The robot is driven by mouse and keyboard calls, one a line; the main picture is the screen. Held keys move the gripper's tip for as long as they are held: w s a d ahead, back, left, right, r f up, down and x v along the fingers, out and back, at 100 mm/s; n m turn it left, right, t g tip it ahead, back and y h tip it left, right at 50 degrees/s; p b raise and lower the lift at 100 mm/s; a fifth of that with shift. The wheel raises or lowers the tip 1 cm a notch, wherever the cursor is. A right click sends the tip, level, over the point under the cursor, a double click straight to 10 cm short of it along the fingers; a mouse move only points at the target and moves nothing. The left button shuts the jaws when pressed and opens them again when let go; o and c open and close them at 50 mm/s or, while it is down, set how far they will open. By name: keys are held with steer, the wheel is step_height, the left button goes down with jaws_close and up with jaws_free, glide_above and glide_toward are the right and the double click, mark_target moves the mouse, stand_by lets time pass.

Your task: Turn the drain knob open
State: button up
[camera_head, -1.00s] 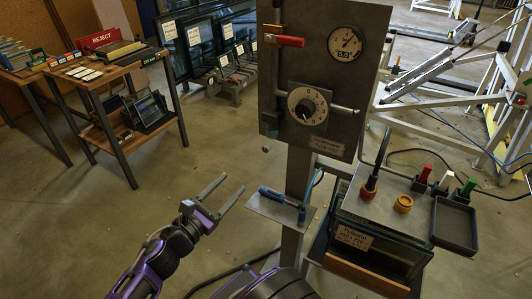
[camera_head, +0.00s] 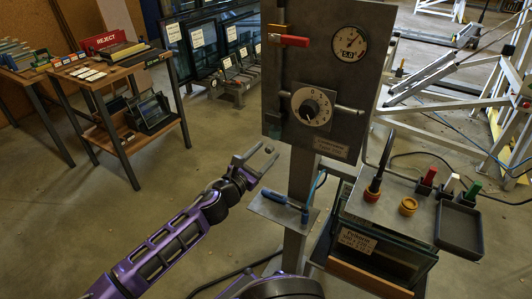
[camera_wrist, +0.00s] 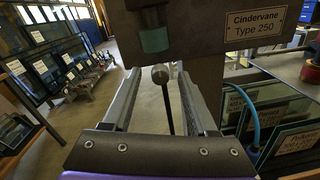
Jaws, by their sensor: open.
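A dark grey panel (camera_head: 331,75) stands upright at the middle of the head view. A teal cup-shaped part (camera_head: 272,125) hangs at its lower left; it also shows at the top of the wrist view (camera_wrist: 154,39). Just below it is a small grey round knob (camera_wrist: 160,74), likely the drain knob, which also shows in the head view (camera_head: 268,149). My gripper (camera_head: 265,155) is open below the panel's lower left corner. In the wrist view the knob appears between the fingertips (camera_wrist: 159,80), with no visible contact. Its exact depth is hard to tell.
The panel carries a red-handled lever (camera_head: 288,41), a gauge (camera_head: 349,43) and a numbered dial (camera_head: 311,106). A small shelf (camera_head: 270,208) with a blue-handled tool (camera_head: 284,199) is close by on the right. A bench with a black tray (camera_head: 459,228) stands farther right.

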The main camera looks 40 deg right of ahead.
steer(key=shift+d, duration=0.4)
jaws_close()
